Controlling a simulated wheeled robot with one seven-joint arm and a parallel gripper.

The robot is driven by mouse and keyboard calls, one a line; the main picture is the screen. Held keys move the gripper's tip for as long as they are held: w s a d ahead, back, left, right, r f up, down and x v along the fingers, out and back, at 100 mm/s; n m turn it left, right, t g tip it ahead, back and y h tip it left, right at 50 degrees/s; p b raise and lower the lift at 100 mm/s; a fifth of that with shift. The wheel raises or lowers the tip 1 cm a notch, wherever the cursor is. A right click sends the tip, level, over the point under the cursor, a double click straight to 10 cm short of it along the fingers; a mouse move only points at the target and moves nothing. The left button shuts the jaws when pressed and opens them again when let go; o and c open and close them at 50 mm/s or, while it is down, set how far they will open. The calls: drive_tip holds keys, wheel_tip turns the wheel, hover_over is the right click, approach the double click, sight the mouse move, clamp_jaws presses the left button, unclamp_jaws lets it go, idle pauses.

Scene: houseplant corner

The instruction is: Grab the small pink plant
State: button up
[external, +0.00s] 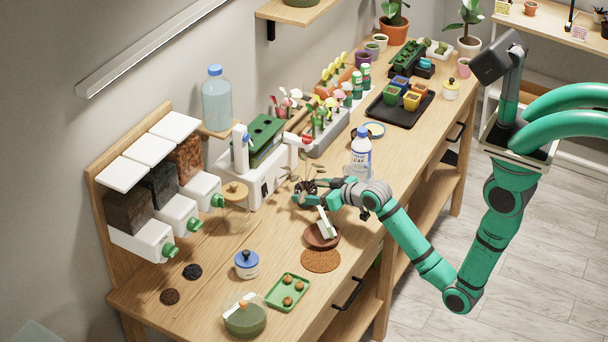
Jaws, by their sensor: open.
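My gripper (306,196) is low over the middle of the wooden bench, reaching in from the right, with its jaws open. A small plant with thin dark leaves (309,184) stands at the fingertips; I cannot tell whether it is between the fingers or just behind them. Its colour looks dark, and its base is partly hidden by the gripper. A small pink pot (464,68) stands at the far right end of the bench. Pink and red flowers (288,103) show in the planter area behind the gripper.
A clear bottle with a blue cap (361,152) stands close behind my wrist. A brown bowl holding a white-green item (322,236) sits in front of the gripper. A white machine (262,177) is behind it. The bench (400,150) is clear to the right of the bottle.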

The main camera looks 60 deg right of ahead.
drive_tip(key=c, duration=0.8)
drive_tip(key=shift+r, duration=0.15)
drive_tip(key=shift+c, duration=0.2)
